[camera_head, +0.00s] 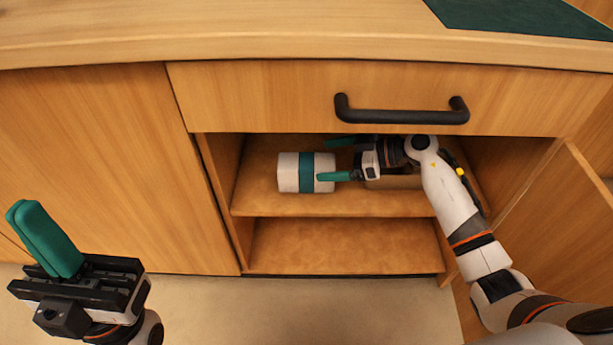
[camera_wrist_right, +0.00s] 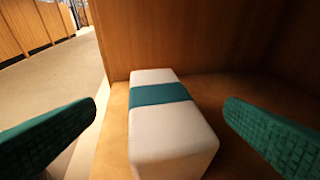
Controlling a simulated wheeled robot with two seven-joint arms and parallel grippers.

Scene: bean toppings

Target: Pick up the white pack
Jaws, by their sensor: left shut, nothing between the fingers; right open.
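The white pack (camera_head: 288,172) has a teal band around its middle and lies on the upper shelf inside the open cabinet. In the right wrist view the pack (camera_wrist_right: 172,135) lies between the two fingers, with space visible on both sides. My right gripper (camera_head: 332,158) reaches into the cabinet from the right, open, its teal fingertips at the pack's right side; it also shows in the right wrist view (camera_wrist_right: 160,118). Whether a finger touches the pack, I cannot tell. My left gripper (camera_head: 42,235) is shut and empty, in front of the closed left cabinet door.
The upper shelf (camera_head: 255,203) has a bare lower shelf (camera_head: 340,245) below it. A drawer with a black handle (camera_head: 400,112) sits above the opening. The open cabinet door (camera_head: 570,220) stands at the right. A brownish object (camera_head: 395,182) lies behind my right gripper, partly hidden.

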